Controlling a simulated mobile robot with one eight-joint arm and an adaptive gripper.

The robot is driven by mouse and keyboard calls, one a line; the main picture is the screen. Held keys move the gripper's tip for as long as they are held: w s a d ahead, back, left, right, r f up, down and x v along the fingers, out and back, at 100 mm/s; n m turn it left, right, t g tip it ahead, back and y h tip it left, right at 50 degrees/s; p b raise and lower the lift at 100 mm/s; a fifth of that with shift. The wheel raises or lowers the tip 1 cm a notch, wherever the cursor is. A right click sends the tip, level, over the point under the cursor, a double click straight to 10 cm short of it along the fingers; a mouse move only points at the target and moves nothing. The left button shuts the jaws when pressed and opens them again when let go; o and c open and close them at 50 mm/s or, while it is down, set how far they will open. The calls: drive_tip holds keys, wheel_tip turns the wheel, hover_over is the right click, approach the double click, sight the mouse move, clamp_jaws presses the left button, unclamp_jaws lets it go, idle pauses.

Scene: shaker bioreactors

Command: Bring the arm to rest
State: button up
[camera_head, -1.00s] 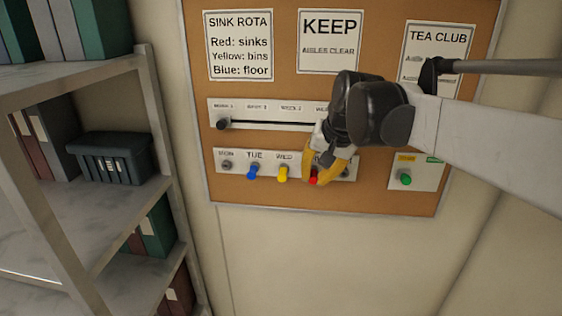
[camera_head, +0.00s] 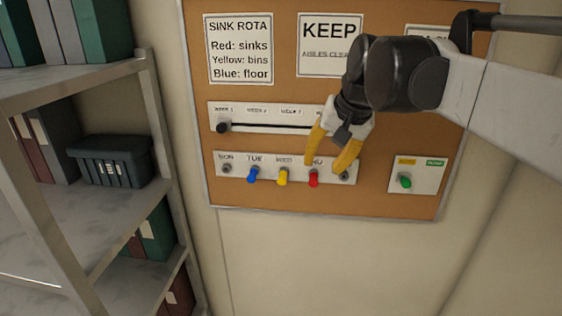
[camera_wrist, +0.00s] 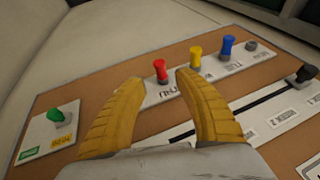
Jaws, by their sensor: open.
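My gripper (camera_head: 331,152) has yellow fingers and is open and empty in front of the cork board (camera_head: 300,203). In the head view its fingers are just above and to the right of the red peg (camera_head: 313,178), which sits at the THU place of the lower strip. In the wrist view the red peg (camera_wrist: 160,70) shows beyond the gap between the fingers (camera_wrist: 161,88), apart from them. A blue peg (camera_head: 253,174) is at TUE and a yellow peg (camera_head: 283,176) at WED. My wrist hides parts of the strips and notices.
A slider with a black knob (camera_head: 223,127) stands at its left end, under WEEK 1. A green knob (camera_head: 405,181) is on a small panel at right. A shelf unit (camera_head: 150,115) with binders and a dark crate (camera_head: 110,160) stands at left. Bare wall lies below the board.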

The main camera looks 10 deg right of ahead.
drive_tip(key=a+v, duration=0.1)
drive_tip(key=v, duration=0.4)
drive_tip(key=s+f+n+b, duration=0.1)
drive_tip(key=s+f+b, duration=0.4)
drive_tip(key=f+b, duration=0.8)
drive_tip(key=s+f+n+t+h+b, duration=0.1)
drive_tip(key=s+f+b, duration=0.5)
drive_tip(key=f+b, duration=0.8)
drive_tip(key=s+a+f+n+t+b, duration=0.1)
drive_tip(key=s+f+b, duration=0.4)
drive_tip(key=f, duration=2.9)
drive_tip(key=n+b, duration=0.1)
drive_tip(key=b, duration=0.7)
drive_tip(key=shift+s+f, duration=0.25)
drive_tip(key=shift+f, duration=0.1)
